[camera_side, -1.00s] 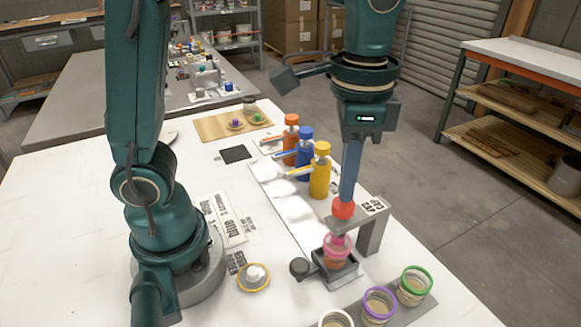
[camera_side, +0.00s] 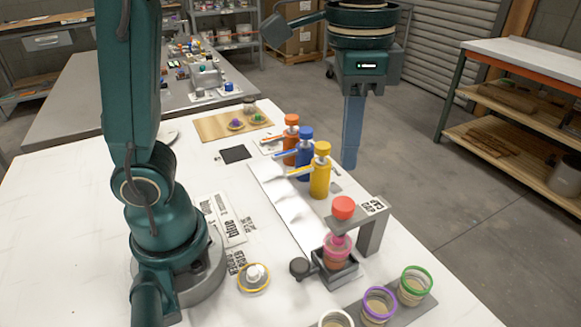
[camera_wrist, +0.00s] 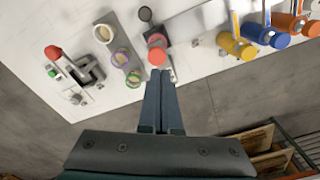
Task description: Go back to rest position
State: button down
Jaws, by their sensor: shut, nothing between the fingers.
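My gripper (camera_side: 351,165) hangs fingers down in the side view, just behind and right of the yellow bottle, with its two blue fingers together and nothing between them. In the wrist view its fingers (camera_wrist: 166,75) also lie together. The press stand (camera_side: 369,238) has a red knob (camera_side: 343,207) on top, apart from my fingertips. Under the knob a pink-rimmed cup (camera_side: 337,252) sits on the dark base of the stand. In the wrist view the red knob (camera_wrist: 157,57) shows just beyond the fingertips.
Orange (camera_side: 291,140), blue (camera_side: 304,155) and yellow (camera_side: 320,177) bottles stand in a row left of my gripper. Cups with white, purple (camera_side: 379,303) and green (camera_side: 415,286) rims stand in front. A yellow-rimmed lid (camera_side: 254,277) lies near my base. Open floor is to the right.

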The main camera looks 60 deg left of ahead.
jog(key=s+a+f+n+t, duration=0.5)
jog(key=s+a, duration=0.1)
jog(key=s, duration=0.1)
jog(key=shift+n, duration=0.4)
